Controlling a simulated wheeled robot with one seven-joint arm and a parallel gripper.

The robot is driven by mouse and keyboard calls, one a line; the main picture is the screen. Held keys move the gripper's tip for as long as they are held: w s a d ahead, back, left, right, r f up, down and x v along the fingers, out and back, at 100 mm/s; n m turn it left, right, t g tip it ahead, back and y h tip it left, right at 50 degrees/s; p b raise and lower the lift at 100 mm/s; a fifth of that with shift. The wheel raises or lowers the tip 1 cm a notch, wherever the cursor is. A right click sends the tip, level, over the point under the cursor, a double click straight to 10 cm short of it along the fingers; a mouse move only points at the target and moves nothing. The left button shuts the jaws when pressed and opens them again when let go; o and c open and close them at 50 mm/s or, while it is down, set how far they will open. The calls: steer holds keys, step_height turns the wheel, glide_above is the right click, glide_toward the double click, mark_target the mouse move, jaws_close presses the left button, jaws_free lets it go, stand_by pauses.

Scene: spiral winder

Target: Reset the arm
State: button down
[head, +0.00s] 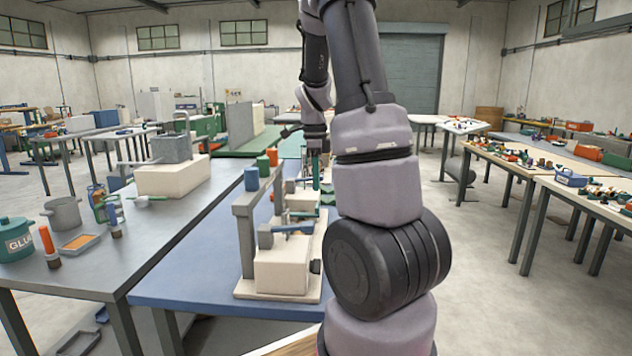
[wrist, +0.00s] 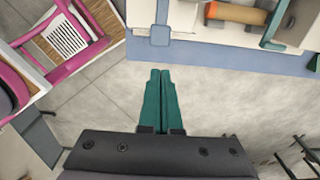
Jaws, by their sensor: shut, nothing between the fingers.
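My gripper (wrist: 160,74) shows in the wrist view with its two green fingers side by side, shut and empty. Bare floor lies behind the fingertips in that view. In the head view my arm rises through the middle of the picture and its far part hangs down over the far side of the blue table (head: 190,285). The fingers are hard to make out there. A winder (head: 283,270) with a cream base and grey posts stands on the blue table, left of my arm. In the wrist view an orange-brown roller (wrist: 235,14) lies at the top right, apart from the fingers.
A grey table (head: 60,262) at left holds a teal glue pot (head: 16,240), a grey pot (head: 63,213) and an orange tray (head: 79,242). Cluttered benches (head: 560,160) stand at right, with open floor before them. A magenta frame (wrist: 75,62) stands upper left in the wrist view.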

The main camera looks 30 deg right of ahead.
steer(key=shift+a+r, duration=0.1)
stand_by(0.4)
steer(key=s+a+r+n+t+y, duration=0.2)
steer(key=s+a+r+n+t, duration=0.5)
steer(key=s+a+r+n, duration=1)
steer(key=s+a+n, duration=0.1)
steer(key=n, duration=0.2)
steer(key=shift+s+r+n, duration=0.2)
steer(key=shift+n, duration=0.1)
